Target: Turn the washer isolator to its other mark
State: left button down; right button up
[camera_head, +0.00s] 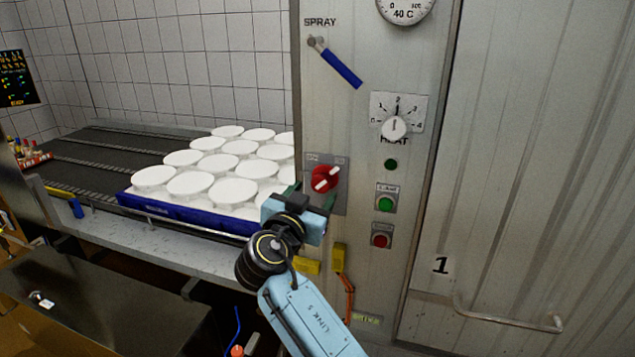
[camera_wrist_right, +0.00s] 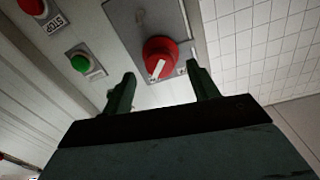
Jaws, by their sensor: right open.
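The washer isolator (camera_head: 325,179) is a red round knob with a white bar across it, on a grey plate (camera_head: 342,203) on the metal panel. In the head view the bar slants from lower left to upper right. The plate has small lettering near its top, too small to read surely. The knob also shows in the right wrist view (camera_wrist_right: 161,56), ahead of the fingers. My right gripper (camera_head: 311,195) is open and empty, its fingers spread either side of the knob's line and apparently short of it. My left gripper is not in view.
A blue tray (camera_head: 190,217) of white moulds (camera_head: 190,185) stands on the conveyor left of the panel. Right of the isolator are a green button (camera_head: 385,204) and a red button (camera_head: 381,241). The heat dial (camera_head: 394,128) and blue spray lever (camera_head: 341,69) are above.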

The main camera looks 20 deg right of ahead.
aim_at(319, 187)
jog(key=shift+x, duration=1.7)
jog(key=c, duration=1)
